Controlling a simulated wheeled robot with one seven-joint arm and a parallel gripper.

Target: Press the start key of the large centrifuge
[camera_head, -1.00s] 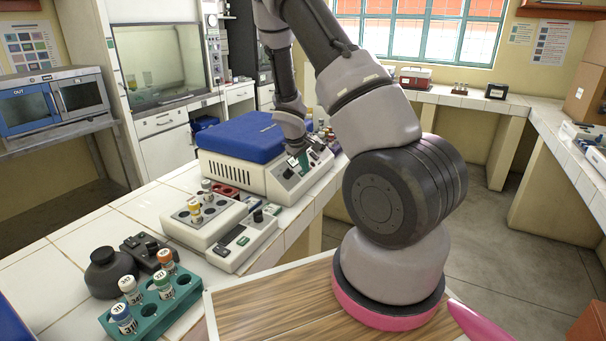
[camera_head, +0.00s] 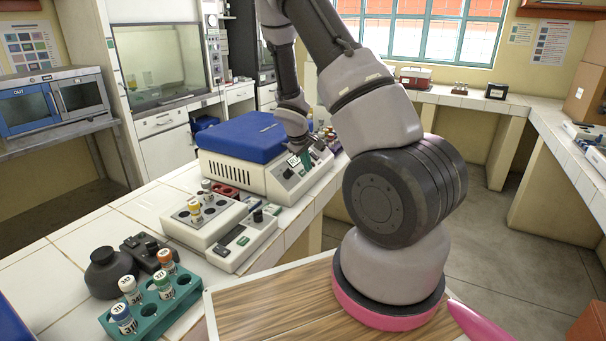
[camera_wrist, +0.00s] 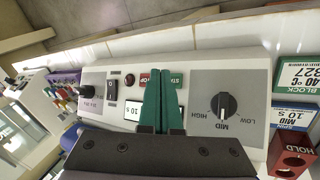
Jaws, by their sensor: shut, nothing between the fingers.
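The large centrifuge (camera_head: 238,176) has a blue lid and a pale front panel, and stands on the tiled bench. In the wrist view its panel (camera_wrist: 200,134) shows a green start key (camera_wrist: 177,78) and a red stop key (camera_wrist: 145,79) side by side. My gripper (camera_wrist: 160,72) is shut, with its green fingers together and empty. The fingertips overlap the gap between the two keys in the picture and partly cover both. I cannot tell whether they touch the panel. A small display (camera_wrist: 133,111) is partly hidden beside the fingers.
The panel also has a speed dial (camera_wrist: 224,104) and a black rocker switch (camera_wrist: 112,88). Labelled blocks (camera_wrist: 297,75) stand beside it. On the near bench are a smaller device with tubes (camera_head: 205,215) and a green tube rack (camera_head: 160,308).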

